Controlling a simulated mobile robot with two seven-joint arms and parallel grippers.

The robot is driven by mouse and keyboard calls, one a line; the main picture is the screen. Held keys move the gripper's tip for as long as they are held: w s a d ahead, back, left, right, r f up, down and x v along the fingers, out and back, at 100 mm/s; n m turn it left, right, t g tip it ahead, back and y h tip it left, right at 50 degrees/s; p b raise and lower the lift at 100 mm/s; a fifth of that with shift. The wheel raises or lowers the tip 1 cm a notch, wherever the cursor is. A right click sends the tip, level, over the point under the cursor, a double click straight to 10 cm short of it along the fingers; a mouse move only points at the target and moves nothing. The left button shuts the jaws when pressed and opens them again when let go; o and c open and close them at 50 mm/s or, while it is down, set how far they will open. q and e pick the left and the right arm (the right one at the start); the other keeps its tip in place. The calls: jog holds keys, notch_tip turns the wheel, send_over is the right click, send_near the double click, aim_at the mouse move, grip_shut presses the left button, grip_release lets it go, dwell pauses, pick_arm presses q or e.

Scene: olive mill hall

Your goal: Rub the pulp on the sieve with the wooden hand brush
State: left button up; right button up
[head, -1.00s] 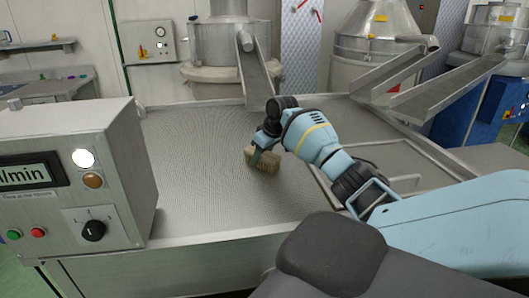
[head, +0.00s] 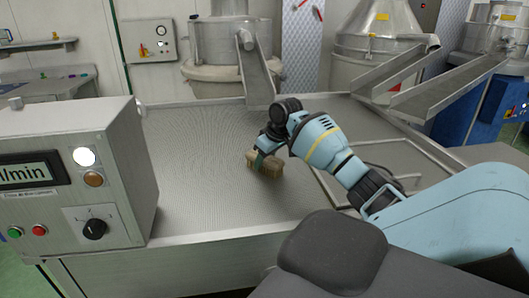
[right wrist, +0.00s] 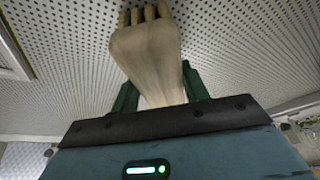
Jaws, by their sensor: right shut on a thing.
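The wooden hand brush (head: 268,163) is a light brown block with bristles, at the middle of the metal sieve (head: 200,175). My right gripper (head: 262,152) is shut on it from above. In the right wrist view the brush (right wrist: 147,55) sits between the green fingers of my gripper (right wrist: 158,88), with bristle tufts pointing to the perforated sieve (right wrist: 225,50). I cannot tell whether the bristles touch the sieve. No clear heap of pulp shows on the sieve. My left gripper is not in view.
A control box (head: 75,180) with a display and knob stands at the sieve's left front. A metal chute (head: 258,75) comes down at the back. A rectangular frame with a handle (head: 375,165) lies on the right side. The left part of the sieve is clear.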

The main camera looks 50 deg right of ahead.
aim_at(268, 162)
jog(key=shift+s+a, duration=1.05)
jog(key=shift+s, duration=0.25)
jog(key=shift+s+a+f, duration=0.15)
jog(key=shift+s+a, duration=1)
jog(key=shift+s, duration=0.15)
notch_tip(268, 162, up, 6)
jog(key=shift+r, duration=0.2)
notch_tip(268, 162, up, 3)
jog(key=shift+f, duration=0.1)
